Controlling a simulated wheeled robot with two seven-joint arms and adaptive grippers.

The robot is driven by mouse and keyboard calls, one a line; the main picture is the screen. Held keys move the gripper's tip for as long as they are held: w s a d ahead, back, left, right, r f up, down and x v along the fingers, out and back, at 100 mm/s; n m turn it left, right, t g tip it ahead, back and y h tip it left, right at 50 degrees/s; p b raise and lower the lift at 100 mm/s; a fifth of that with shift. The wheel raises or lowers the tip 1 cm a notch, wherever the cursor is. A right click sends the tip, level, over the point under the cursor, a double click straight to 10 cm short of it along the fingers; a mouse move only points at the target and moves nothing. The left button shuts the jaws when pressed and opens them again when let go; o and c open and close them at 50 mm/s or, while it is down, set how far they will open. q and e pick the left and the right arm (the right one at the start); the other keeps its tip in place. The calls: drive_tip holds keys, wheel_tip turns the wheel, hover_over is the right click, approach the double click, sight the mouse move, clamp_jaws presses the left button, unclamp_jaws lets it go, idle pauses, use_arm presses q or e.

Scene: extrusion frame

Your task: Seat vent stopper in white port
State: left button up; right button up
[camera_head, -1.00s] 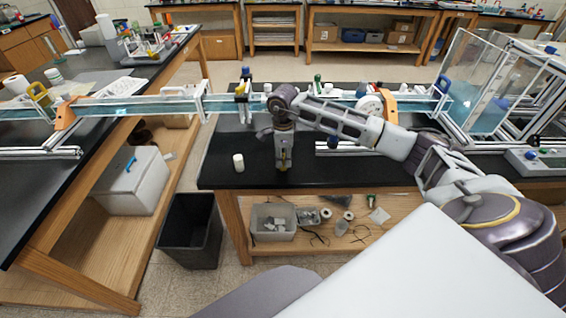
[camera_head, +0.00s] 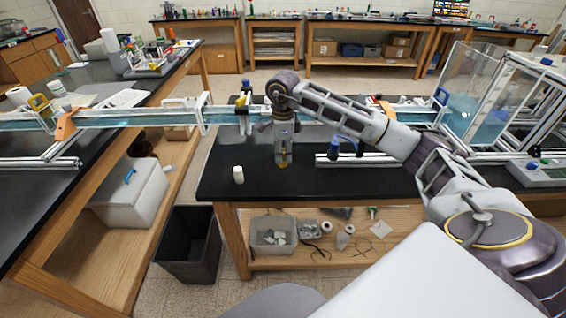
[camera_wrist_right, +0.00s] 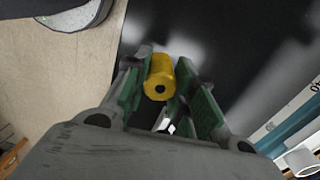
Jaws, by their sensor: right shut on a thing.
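My right gripper (camera_head: 283,160) hangs pointing down over the front part of the black bench, to the right of a small white cylinder (camera_head: 238,174). In the head view only a bit of yellow shows at the fingertips. A white ring-shaped port (camera_wrist_right: 302,161) shows at the lower right of the wrist view, beside a blue strip, apart from the gripper. My left gripper is out of view.
A long water channel (camera_head: 130,117) runs across behind my gripper. A metal rail with a blue knob (camera_head: 334,147) lies on the bench to the right. A clear tank (camera_head: 470,110) stands farther right. A dark bin (camera_head: 188,245) is on the floor. The bench front left is mostly clear.

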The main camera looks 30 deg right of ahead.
drive_tip(key=shift+r, duration=1.25)
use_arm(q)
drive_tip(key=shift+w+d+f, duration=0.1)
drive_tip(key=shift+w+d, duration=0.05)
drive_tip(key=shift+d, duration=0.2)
use_arm(e)
drive_tip(key=shift+r, duration=0.2)
